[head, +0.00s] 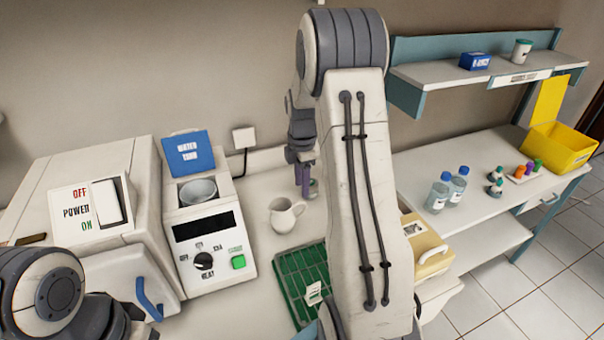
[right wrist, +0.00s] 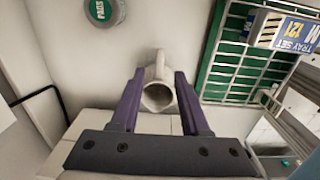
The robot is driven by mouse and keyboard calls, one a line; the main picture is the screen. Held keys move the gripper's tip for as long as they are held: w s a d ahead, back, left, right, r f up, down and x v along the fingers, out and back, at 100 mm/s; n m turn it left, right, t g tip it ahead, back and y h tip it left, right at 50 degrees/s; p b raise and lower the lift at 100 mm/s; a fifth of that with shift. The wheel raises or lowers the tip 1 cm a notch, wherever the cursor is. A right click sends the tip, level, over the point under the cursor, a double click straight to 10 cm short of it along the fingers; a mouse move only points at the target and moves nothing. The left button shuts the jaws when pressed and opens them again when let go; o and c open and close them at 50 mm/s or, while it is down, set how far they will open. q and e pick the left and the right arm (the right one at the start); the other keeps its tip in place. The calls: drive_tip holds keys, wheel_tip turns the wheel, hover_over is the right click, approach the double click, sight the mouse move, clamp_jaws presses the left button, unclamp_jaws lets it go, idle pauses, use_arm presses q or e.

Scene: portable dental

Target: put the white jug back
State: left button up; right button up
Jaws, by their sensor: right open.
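The white jug (head: 283,217) stands upright on the white counter, between the water tank unit and the green rack. My right gripper (head: 303,182), with purple fingers, is just behind and above the jug in the head view. In the right wrist view the open fingers (right wrist: 160,76) have the jug (right wrist: 158,97) showing in the gap between them, its mouth toward the camera. I cannot tell whether the fingers touch it; the gripper is open. My left arm shows at the lower left, but its gripper is out of view.
The water tank unit (head: 210,244) has its blue lid (head: 188,153) raised. A green-lidded pads jar (right wrist: 104,12) is near the gripper. A white power-switch unit (head: 70,185) stands left. Bottles (head: 438,193) stand on the right bench.

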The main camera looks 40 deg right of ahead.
wheel_tip(320, 180, up, 5)
drive_tip(key=s+a+r+m, duration=0.2)
drive_tip(key=s+a, duration=0.2)
drive_tip(key=a, duration=0.8)
drive_tip(key=s+a+r+m, duration=0.2)
drive_tip(key=s+a, duration=0.2)
drive_tip(key=a, duration=0.9)
drive_tip(key=s+a+f+m, duration=0.1)
drive_tip(key=s+a, duration=0.3)
drive_tip(key=s, duration=0.4)
drive_tip(key=s+a+m+y, duration=0.1)
drive_tip(key=s+a, duration=0.3)
drive_tip(key=s, duration=0.5)
drive_tip(key=shift+s+f+m, duration=0.2)
drive_tip(key=shift+f+m, duration=0.15)
drive_tip(key=shift+m, duration=0.55)
drive_tip(key=shift+s, duration=0.1)
